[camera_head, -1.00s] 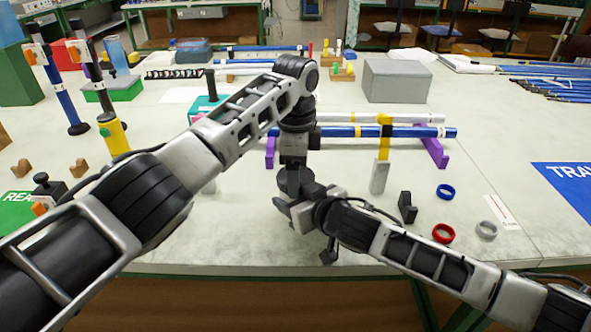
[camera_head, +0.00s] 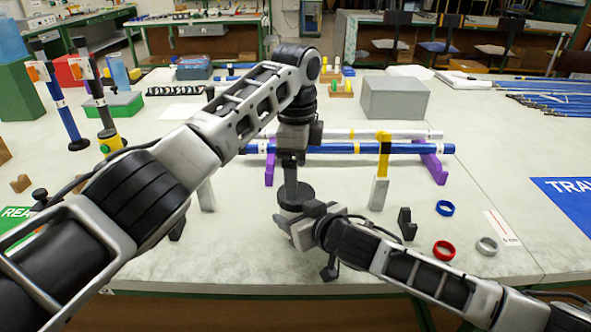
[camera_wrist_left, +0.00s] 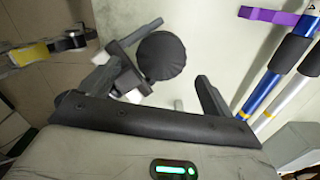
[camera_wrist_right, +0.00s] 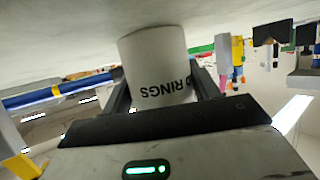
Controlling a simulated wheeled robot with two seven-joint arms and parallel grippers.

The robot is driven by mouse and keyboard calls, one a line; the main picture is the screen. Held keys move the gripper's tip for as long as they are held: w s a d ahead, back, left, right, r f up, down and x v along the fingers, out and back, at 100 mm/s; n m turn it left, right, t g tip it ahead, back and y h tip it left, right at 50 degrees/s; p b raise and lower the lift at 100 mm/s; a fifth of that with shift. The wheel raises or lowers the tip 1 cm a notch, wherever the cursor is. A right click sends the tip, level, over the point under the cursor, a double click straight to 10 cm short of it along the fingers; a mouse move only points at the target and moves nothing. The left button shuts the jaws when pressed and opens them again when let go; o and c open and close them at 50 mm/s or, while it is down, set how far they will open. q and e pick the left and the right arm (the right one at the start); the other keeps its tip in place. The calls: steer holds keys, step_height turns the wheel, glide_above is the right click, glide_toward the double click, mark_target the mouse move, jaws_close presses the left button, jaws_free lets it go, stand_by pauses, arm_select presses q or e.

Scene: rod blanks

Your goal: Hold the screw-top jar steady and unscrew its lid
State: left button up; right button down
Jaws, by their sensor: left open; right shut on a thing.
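The screw-top jar (camera_wrist_right: 155,62) is white with dark "O RINGS" lettering that appears upside down in the right wrist view. My right gripper (camera_head: 303,212) is shut around its side; the jar's body is mostly hidden in the head view. The round black lid (camera_head: 296,193) is at the top of the jar, and it shows from above in the left wrist view (camera_wrist_left: 162,55). My left gripper (camera_head: 291,178) points straight down just above the lid. Its two fingers are spread apart, with nothing held between them. Whether the lid is still threaded on cannot be told.
Behind my grippers, blue and white rods (camera_head: 360,148) lie across purple supports (camera_head: 433,165). A grey-and-yellow post (camera_head: 380,180), a black block (camera_head: 406,224) and blue (camera_head: 445,208), red (camera_head: 444,250) and grey (camera_head: 487,246) rings are to the right.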

mark_target(296, 213)
arm_select(q)
steer(key=m, duration=0.2)
steer(key=r+m, duration=0.1)
steer(key=shift+w+d+r+m, duration=0.1)
steer(key=shift+r+m, duration=0.05)
steer(key=shift+m, duration=0.25)
steer(key=m, duration=0.2)
steer(key=r+m, duration=0.1)
steer(key=m, duration=0.4)
steer(key=shift+r, duration=0.4)
steer(key=shift+m, duration=0.3)
steer(key=shift+f, duration=0.25)
step_height(296, 213, down, 7)
steer(key=shift+f, duration=0.2)
